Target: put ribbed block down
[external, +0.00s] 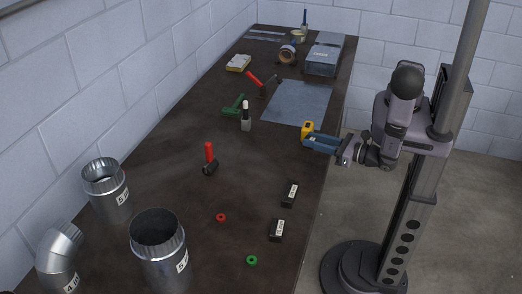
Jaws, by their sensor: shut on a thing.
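A small yellow block (307,127) with a dark patch on it is at the tip of my gripper (309,138). I take it for the ribbed block, though its ribs are too small to make out. My gripper's blue fingers reach in from the right and are shut on the block. They are at the table's right edge, just below the grey sheet. I cannot tell whether the block touches the table (262,175) or is above it.
A flat grey sheet (297,101) lies behind the gripper. Two black labelled boxes (289,194) (277,230) lie nearer. Metal duct pieces (160,253) stand at the front left. The table between is mostly bare.

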